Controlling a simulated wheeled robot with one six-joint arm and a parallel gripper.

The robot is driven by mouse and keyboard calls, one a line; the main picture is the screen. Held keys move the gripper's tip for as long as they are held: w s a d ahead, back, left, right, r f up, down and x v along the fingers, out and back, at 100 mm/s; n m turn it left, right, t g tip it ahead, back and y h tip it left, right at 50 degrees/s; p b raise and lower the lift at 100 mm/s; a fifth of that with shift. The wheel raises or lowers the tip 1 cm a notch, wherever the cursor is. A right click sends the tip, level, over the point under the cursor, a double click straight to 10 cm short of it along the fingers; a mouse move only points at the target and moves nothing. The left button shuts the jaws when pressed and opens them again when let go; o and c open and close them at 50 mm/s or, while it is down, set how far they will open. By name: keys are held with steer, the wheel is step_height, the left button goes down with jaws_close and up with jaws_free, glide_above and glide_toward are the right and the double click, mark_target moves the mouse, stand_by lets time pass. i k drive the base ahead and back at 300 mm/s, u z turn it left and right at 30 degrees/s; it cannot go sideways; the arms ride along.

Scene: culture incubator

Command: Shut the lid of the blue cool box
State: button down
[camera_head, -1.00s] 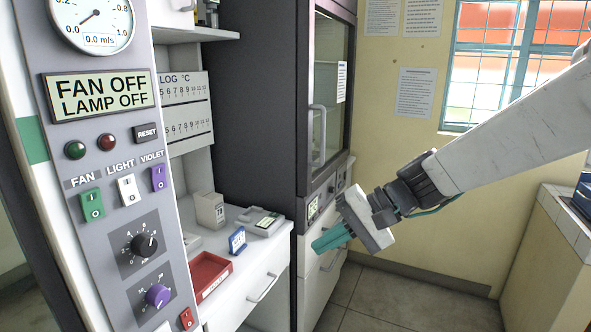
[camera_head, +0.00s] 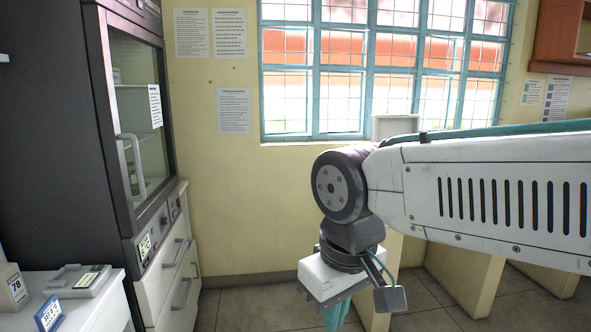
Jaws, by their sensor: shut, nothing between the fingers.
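The blue cool box and its lid are not visible in the current head view; my arm covers much of the right side. My gripper (camera_head: 338,315) hangs below my arm near the bottom centre, pointing down. Its teal fingers are shut and empty, partly cut off by the lower edge of the picture. No object touches it.
A dark cabinet (camera_head: 48,140) with a glass door stands at left, above white drawers (camera_head: 178,270). A white bench (camera_head: 95,312) holds a blue-framed sign (camera_head: 48,313). Yellow upright panels (camera_head: 465,278) stand behind my arm. Floor (camera_head: 250,305) between is clear.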

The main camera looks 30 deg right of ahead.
mark_target(383, 127)
steer(key=z, duration=0.2)
steer(key=i, duration=1.3)
steer(key=z, duration=1.85)
steer(key=i, duration=1.95)
steer(key=u, duration=0.4)
